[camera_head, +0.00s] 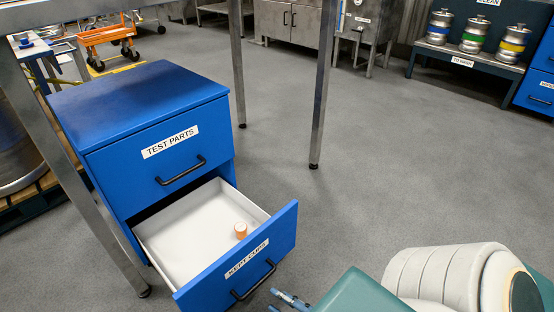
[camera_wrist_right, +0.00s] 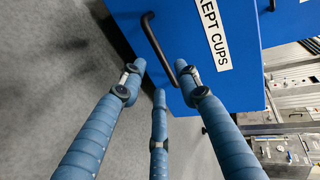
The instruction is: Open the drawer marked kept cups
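The lower drawer marked KEPT CUPS (camera_head: 246,259) stands pulled out of the blue cabinet, its white inside showing in the head view. A small orange-and-white cup (camera_head: 240,230) sits inside it. Its black handle (camera_head: 254,280) is on the front and also shows in the right wrist view (camera_wrist_right: 158,48). My right gripper (camera_head: 290,300) is just right of the handle in the head view, mostly cut off by the bottom edge. In the right wrist view its fingers (camera_wrist_right: 160,78) are spread and empty, with the handle beyond their tips. My left gripper is out of view.
The upper drawer marked TEST PARTS (camera_head: 168,150) is shut. Metal table legs (camera_head: 322,90) stand beside and behind the cabinet. A bench with several kegs (camera_head: 474,36) is at the back right. The grey floor right of the drawer is clear.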

